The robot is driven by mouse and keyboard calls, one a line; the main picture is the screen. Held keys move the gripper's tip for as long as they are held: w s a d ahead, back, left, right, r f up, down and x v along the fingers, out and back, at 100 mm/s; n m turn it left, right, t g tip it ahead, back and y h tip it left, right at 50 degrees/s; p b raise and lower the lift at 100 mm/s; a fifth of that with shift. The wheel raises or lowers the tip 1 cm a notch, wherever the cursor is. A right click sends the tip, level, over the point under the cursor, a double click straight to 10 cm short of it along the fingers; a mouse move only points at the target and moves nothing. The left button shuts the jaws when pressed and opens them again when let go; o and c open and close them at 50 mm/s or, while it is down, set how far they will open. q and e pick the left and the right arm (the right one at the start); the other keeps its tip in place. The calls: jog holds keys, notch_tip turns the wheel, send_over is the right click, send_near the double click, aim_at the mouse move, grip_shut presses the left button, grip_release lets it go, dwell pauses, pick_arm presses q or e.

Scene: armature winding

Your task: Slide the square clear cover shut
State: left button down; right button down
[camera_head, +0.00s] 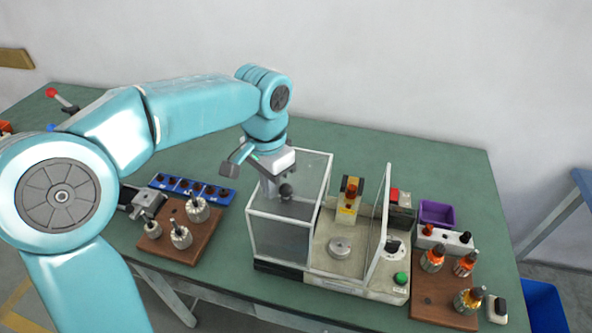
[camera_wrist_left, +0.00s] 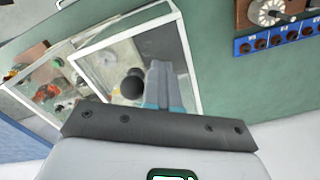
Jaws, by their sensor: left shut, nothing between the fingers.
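The square clear cover (camera_head: 281,235) is a white-framed box with clear panes on the left part of the winding machine (camera_head: 330,262). It stands to the left of the machine's open middle, where a round metal holder (camera_head: 340,247) is uncovered. A dark round knob (camera_head: 286,191) is on the cover. My left gripper (camera_head: 270,186) is shut and empty, right beside the knob. In the left wrist view the closed fingers (camera_wrist_left: 160,85) are next to the knob (camera_wrist_left: 132,86), over the cover frame (camera_wrist_left: 180,70); I cannot tell whether they touch. My right gripper is not in view.
A wooden board (camera_head: 180,240) with metal armatures is left of the machine, with a blue strip (camera_head: 190,188) behind it. A clear upright panel (camera_head: 380,235) stands at the machine's right. Further right are a purple bin (camera_head: 436,213) and a board (camera_head: 440,297) with copper-wound armatures.

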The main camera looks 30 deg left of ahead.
pick_arm(q)
jog(key=shift+w+d+p, duration=0.2)
jog(key=shift+w+d, duration=0.05)
jog(key=shift+d, duration=0.8)
jog(key=shift+w+d+p, duration=0.2)
jog(key=shift+w+d, duration=0.05)
jog(key=shift+d, duration=0.75)
jog(key=shift+w+d+p, duration=0.2)
jog(key=shift+w+d, duration=0.05)
jog(key=shift+d, duration=0.8)
jog(key=shift+w+d+p, duration=0.7)
jog(key=shift+d+p, duration=0.05)
jog(key=shift+d, duration=2.1)
notch_tip(320, 180, up, 8)
jog(key=f+p, duration=0.1)
jog(key=p, duration=0.5)
send_over(302, 202)
jog(key=d, duration=0.4)
jog(key=shift+w+r, duration=0.25)
jog(key=shift+w, duration=0.15)
jog(key=shift+w, duration=0.15)
jog(key=shift+s, duration=0.2)
